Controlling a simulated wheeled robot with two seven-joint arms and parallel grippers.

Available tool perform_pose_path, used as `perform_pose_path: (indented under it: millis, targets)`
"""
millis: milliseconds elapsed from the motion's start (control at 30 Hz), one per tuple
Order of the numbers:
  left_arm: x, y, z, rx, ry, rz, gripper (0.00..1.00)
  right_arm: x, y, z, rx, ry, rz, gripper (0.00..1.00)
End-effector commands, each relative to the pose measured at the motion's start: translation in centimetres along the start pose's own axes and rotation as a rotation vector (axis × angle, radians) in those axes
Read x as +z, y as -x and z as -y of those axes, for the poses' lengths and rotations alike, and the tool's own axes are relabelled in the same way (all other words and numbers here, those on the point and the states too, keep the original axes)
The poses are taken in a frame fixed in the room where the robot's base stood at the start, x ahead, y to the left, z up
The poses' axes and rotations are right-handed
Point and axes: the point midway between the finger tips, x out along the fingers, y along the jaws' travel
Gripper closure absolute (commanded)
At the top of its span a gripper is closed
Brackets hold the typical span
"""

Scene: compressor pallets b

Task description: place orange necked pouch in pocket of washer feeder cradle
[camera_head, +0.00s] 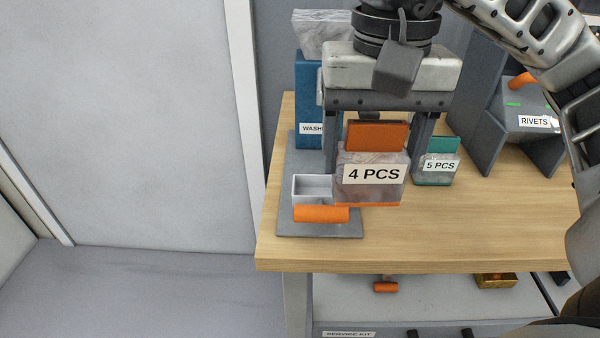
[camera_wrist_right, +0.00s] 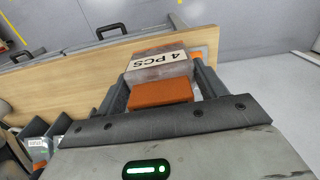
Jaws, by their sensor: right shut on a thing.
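The orange necked pouch, with its orange neck block (camera_head: 376,136) and a clear grey body labelled "4 PCS" (camera_head: 372,190), hangs upright in my right gripper (camera_head: 377,140). In the right wrist view the pouch (camera_wrist_right: 158,68) sits between the two fingers (camera_wrist_right: 163,88). The washer feeder (camera_head: 308,90) is a blue housing with a partly hidden "WASH" label. Its cradle is a light grey open pocket (camera_head: 313,184) with an orange bar (camera_head: 320,213) at its front, on a grey base (camera_head: 300,230). The pouch is just right of the pocket and overlaps its right end in view. My left gripper is out of view.
A teal-necked pouch labelled "5 PCS" (camera_head: 437,165) stands on the wooden table (camera_head: 480,220), right of the held pouch. A grey rivets feeder (camera_head: 530,120) stands at the back right. The table front is clear. A lower shelf (camera_head: 430,300) shows below.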

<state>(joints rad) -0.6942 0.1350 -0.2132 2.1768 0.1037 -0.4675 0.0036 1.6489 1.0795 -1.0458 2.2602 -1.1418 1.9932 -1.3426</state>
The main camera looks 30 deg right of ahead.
Motion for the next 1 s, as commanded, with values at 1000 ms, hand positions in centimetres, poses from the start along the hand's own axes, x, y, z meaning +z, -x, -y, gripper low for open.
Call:
perform_pose_path:
  millis: [1000]
  targets:
    - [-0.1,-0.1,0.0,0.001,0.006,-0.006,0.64,-12.4,-9.7,4.0,0.004,-0.034,0.007,0.52]
